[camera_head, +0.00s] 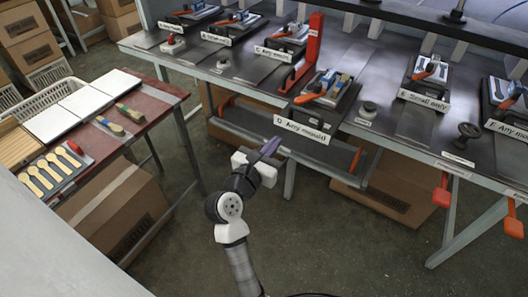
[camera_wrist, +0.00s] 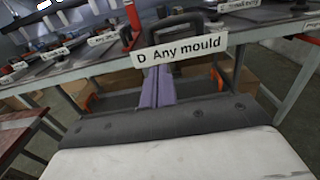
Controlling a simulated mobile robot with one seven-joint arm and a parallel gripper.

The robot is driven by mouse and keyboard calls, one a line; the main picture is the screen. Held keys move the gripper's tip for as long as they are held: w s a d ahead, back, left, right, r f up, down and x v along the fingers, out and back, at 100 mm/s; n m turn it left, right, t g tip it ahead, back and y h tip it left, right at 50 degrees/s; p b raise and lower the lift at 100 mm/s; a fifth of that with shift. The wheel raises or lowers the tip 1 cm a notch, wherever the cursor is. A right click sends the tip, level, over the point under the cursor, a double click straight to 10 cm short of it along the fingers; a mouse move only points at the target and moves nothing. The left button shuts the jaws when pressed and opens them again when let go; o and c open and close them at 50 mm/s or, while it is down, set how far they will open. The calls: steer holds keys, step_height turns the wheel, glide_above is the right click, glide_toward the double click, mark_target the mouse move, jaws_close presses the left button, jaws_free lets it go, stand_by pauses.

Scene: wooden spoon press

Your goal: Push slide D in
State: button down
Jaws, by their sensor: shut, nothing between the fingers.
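Slide D is marked by its white "D Any mould" label (camera_head: 302,130), which also shows large in the wrist view (camera_wrist: 180,48). The label is at the front of a dark station on the bench, at or slightly past the bench's front edge. A dark loop handle shows around and behind the label in the wrist view. My gripper (camera_head: 275,143) is shut and empty, its purple fingers together. In the head view the fingertips are just left of and below the label. In the wrist view the fingers (camera_wrist: 158,72) point at the label's lower edge; I cannot tell whether they touch.
A red upright post (camera_head: 314,45) stands behind station D. Orange-handled clamps (camera_head: 310,97) and other labelled stations line the bench. A low rail (camera_head: 340,152) runs under the front edge. A red side table (camera_head: 150,95) with spoons is at left. The floor around my arm is clear.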

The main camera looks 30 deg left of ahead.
mark_target(290, 123)
steer(key=w+p, duration=0.1)
steer(key=w, duration=0.5)
steer(key=shift+w+d+p, duration=0.15)
steer(key=shift+w+p, duration=0.15)
steer(key=shift+w, duration=0.05)
